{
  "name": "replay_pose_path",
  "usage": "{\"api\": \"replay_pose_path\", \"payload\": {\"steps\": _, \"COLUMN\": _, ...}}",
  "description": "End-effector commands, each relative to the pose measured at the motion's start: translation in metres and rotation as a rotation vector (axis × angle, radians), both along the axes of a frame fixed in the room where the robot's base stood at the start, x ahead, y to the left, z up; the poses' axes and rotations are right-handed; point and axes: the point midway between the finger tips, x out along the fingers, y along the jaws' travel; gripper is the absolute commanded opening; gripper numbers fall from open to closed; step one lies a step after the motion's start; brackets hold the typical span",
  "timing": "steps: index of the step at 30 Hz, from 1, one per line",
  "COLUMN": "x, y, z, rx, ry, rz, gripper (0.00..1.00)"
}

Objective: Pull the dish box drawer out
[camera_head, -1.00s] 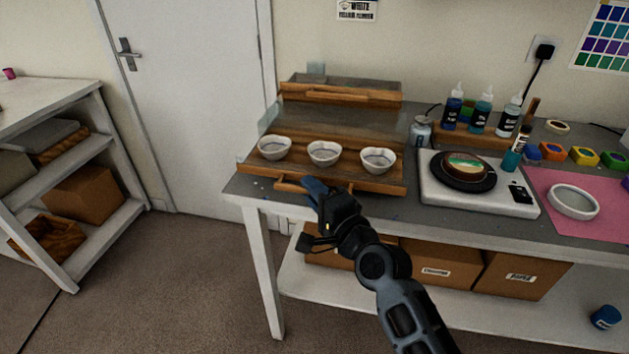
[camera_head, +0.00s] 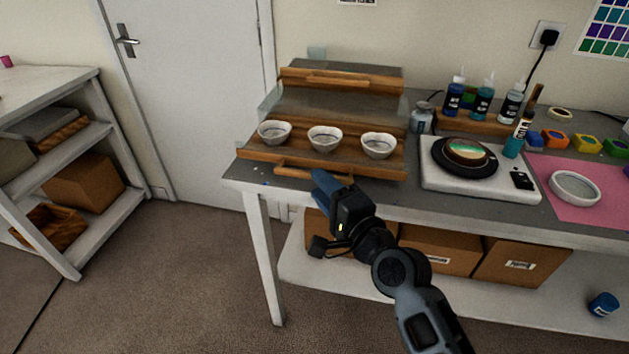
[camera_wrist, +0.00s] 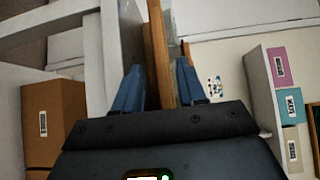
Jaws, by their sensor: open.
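The dish box (camera_head: 340,78) stands on the grey table, wooden with a glass-like clear cover. Its wooden drawer (camera_head: 360,167) is out at the front, with three white dishes (camera_head: 325,139) in a row on it. A wooden handle bar (camera_head: 291,172) runs along the drawer's front. In the wrist view, the wooden drawer front (camera_wrist: 161,55) shows between my two blue fingers (camera_wrist: 158,88). I cannot tell whether the fingers touch the handle; the gripper hides part of it.
A white scale (camera_head: 455,177) with a black turntable stands right of the drawer, close to it. Dye bottles (camera_head: 483,100) and a pink mat (camera_head: 570,215) lie further right. The floor in front is free.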

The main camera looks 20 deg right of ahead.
Motion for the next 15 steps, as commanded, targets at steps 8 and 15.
{"api": "replay_pose_path", "payload": {"steps": 8, "x": -0.035, "y": -0.005, "z": -0.001, "rx": 0.001, "ry": 0.001, "rz": 0.0, "gripper": 0.4}}
{"api": "replay_pose_path", "payload": {"steps": 15, "x": -0.039, "y": -0.006, "z": 0.0, "rx": 0.0, "ry": 0.0, "rz": 0.0, "gripper": 0.4}}
